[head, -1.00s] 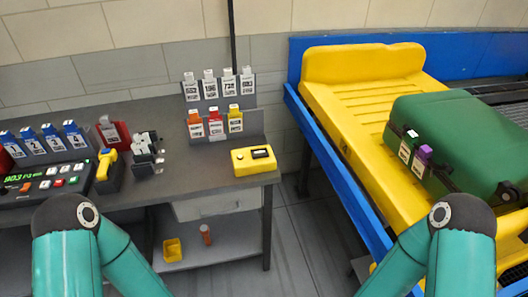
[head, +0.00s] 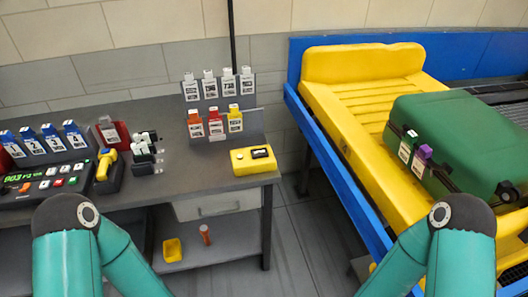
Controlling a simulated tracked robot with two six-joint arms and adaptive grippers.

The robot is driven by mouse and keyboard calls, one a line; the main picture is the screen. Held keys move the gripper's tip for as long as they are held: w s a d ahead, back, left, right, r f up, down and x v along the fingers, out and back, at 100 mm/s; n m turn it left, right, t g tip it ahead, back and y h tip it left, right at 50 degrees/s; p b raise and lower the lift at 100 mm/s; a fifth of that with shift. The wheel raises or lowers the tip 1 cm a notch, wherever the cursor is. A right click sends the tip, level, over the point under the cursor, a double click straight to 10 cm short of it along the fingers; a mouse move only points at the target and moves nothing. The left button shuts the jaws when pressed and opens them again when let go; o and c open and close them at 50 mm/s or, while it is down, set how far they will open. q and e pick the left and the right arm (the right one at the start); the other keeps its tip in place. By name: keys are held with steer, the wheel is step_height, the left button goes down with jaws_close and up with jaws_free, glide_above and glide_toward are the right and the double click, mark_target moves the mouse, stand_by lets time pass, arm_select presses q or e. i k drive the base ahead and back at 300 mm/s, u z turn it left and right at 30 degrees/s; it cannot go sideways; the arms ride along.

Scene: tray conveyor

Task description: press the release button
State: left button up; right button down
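A control panel (head: 48,181) with a green lit display and several coloured buttons lies on the desk at the left. Its buttons include a red one (head: 58,183), a green one (head: 73,181) and white ones; which is the release button I cannot tell, as labels are too small. My two teal arms reach in at the bottom left and bottom right. Both grippers are outside the picture, so their state does not show.
A green suitcase (head: 450,140) lies in a yellow tray (head: 345,120) on the blue-sided conveyor at the right. On the desk (head: 190,172) stand a yellow scanner (head: 105,164), tag racks (head: 220,110) and a yellow device (head: 253,160). A yellow bin (head: 172,250) is on the shelf below.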

mark_target(259, 153)
steer(key=z, duration=2.2)
steer(key=i, duration=0.1)
steer(key=u, duration=3.35)
steer(key=k, duration=0.7)
steer(key=z, duration=0.2)
steer(key=i, duration=1.2)
steer(key=z, duration=0.05)
